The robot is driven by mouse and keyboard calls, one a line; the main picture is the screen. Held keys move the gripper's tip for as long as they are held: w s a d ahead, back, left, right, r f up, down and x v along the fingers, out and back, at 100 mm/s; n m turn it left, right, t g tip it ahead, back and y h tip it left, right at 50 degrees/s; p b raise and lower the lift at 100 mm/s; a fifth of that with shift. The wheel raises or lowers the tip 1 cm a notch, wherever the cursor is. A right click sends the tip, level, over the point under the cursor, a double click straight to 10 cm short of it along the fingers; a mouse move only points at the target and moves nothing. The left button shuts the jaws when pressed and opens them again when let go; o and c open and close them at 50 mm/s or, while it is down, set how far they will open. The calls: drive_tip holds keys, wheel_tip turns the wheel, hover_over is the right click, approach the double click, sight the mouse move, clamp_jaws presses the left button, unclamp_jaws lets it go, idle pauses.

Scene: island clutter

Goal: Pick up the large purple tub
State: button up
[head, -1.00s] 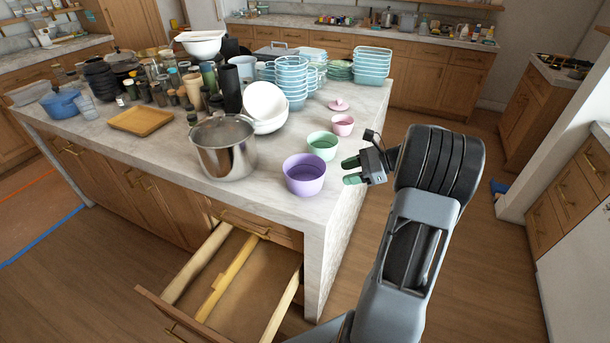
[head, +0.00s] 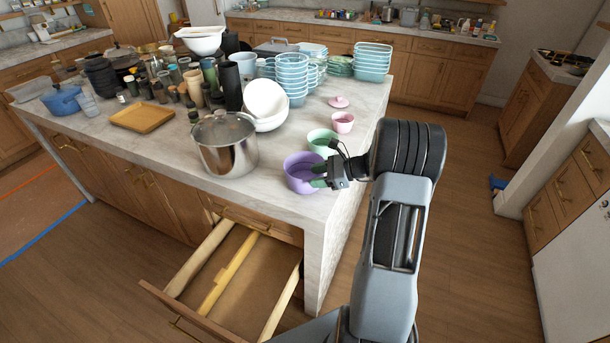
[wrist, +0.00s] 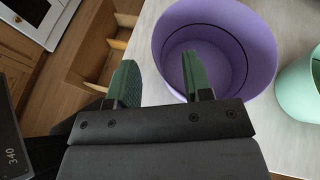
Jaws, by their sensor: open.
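The large purple tub (head: 299,176) stands upright and open-topped near the right corner of the island counter. In the wrist view the purple tub (wrist: 262,48) fills the upper right. My gripper (head: 318,176) is open, with green fingertips at the tub's right side in the head view. In the wrist view my gripper (wrist: 158,75) has its near wall of the tub between the two fingers: one finger shows outside the tub, the other over its opening. I cannot tell how far the fingers reach below the rim.
A mint tub (head: 322,138) stands just behind the purple one, with a small pink tub (head: 342,122) beyond. A steel pot (head: 226,150) is to the left. White bowls (head: 266,100) stand behind. An open drawer (head: 235,275) juts out below the counter.

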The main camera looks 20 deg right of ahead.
drive_tip(key=shift+x, duration=1.25)
clamp_jaws()
drive_tip(key=shift+d, duration=0.1)
